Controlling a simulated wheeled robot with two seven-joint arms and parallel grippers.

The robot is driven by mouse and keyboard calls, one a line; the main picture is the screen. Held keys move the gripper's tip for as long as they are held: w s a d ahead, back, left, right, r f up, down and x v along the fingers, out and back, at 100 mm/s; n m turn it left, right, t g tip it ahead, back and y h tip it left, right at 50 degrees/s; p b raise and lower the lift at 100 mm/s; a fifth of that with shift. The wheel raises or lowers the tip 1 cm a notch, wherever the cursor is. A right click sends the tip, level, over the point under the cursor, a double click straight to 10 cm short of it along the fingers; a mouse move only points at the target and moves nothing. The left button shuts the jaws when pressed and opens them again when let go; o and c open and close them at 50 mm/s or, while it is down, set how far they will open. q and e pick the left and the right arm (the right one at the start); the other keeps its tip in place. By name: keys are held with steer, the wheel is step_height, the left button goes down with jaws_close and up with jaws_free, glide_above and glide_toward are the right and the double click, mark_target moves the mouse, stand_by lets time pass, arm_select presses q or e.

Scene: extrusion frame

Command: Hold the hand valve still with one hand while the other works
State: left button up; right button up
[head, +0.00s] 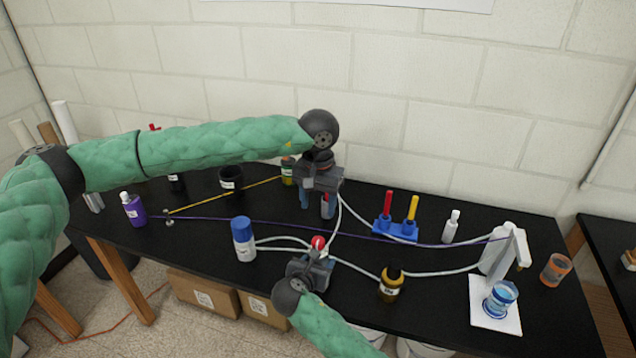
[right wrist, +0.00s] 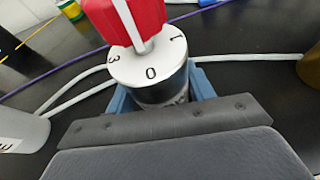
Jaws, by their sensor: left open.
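The hand valve (head: 318,243) has a red handle and stands near the front middle of the black table. In the right wrist view the hand valve (right wrist: 150,72) shows a white dial marked 0, 1 and 3 on a dark cylindrical body. My right gripper (head: 317,259) is at it from the front. Its blue fingers (right wrist: 160,98) lie on both sides of the body and look closed on it. The lower body is hidden by the gripper. My left gripper (head: 317,204) is open and empty, pointing down behind the valve, apart from it.
White tubes (head: 410,274) run beside the valve. A purple cord (head: 270,224) crosses behind it. A blue-capped bottle (head: 244,239) stands left, an amber bottle (head: 391,283) right. A blue rack (head: 395,230) with red and yellow pieces is behind right. The table's front edge is close.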

steer(key=o, duration=0.4)
